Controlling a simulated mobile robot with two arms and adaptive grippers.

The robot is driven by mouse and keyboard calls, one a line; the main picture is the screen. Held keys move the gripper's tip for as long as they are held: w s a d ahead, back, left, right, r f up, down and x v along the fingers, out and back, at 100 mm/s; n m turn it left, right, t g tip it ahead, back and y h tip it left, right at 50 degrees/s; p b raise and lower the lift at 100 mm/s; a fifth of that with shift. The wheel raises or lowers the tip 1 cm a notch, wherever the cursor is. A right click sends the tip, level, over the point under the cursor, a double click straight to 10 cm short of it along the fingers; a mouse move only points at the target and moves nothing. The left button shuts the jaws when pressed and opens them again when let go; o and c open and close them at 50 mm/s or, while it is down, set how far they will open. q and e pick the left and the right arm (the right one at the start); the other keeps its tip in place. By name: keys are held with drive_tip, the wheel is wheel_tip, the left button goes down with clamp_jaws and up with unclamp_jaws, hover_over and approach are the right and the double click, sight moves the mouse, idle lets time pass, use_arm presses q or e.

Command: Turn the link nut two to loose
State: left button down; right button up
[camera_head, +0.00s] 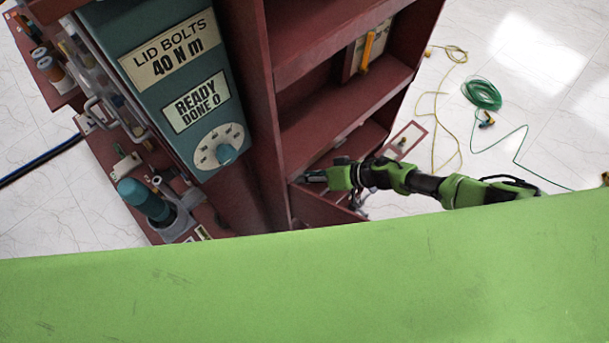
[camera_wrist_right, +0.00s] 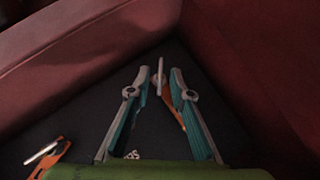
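My right arm reaches in from the right in the head view, and its gripper (camera_head: 313,177) is inside the lower part of the red cabinet (camera_head: 258,100). In the right wrist view the two teal and grey fingers (camera_wrist_right: 159,90) are apart. A thin pale bar (camera_wrist_right: 161,62) with an orange part (camera_wrist_right: 173,108) shows between them; I cannot tell whether a finger touches it. A similar pale bar on an orange piece (camera_wrist_right: 48,153) lies at the lower left. Neither is marked clearly enough to tell which is link nut two. My left gripper is not in view.
Dark red walls (camera_wrist_right: 75,50) close in around the dark floor of the compartment. A teal panel (camera_head: 165,75) reads "LID BOLTS 40 N m" and "READY DONE 0", with a dial (camera_head: 220,147) below. Cables (camera_head: 482,95) lie on the white floor at right.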

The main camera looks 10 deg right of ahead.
idle(0.3)
drive_tip(key=v, duration=1.2)
